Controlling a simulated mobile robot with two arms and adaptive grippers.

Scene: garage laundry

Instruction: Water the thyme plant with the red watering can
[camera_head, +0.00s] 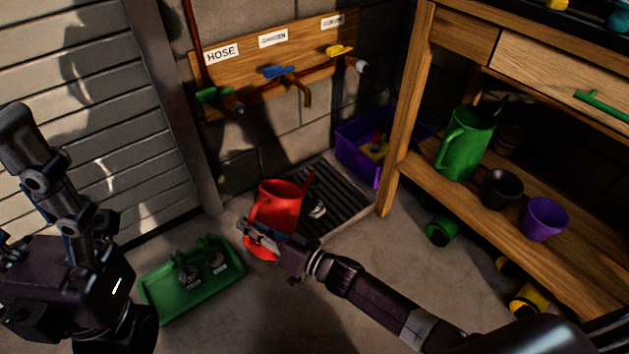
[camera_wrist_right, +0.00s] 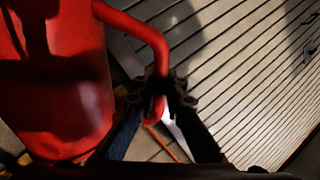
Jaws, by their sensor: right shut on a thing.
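The red watering can (camera_head: 280,203) is upright in front of the drain grate, near the floor; I cannot tell whether it touches the floor. My right gripper (camera_head: 247,232) is shut on its curved handle, which shows between the fingers in the right wrist view (camera_wrist_right: 152,40). Two small potted plants, a left one (camera_head: 188,274) and a right one (camera_head: 216,260), stand in a green tray (camera_head: 168,308) on the floor left of the can. Their labels are too small to read, so I cannot tell which is thyme. My left arm is at the left; its fingers are not visible.
Taps on a wooden board (camera_head: 310,48) hang above the drain grate (camera_head: 340,208). A small dark object with white marks (camera_head: 316,209) is beside the can. A purple bin (camera_head: 352,158) stands behind. A workbench at right holds a green watering can (camera_head: 466,145) and pots.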

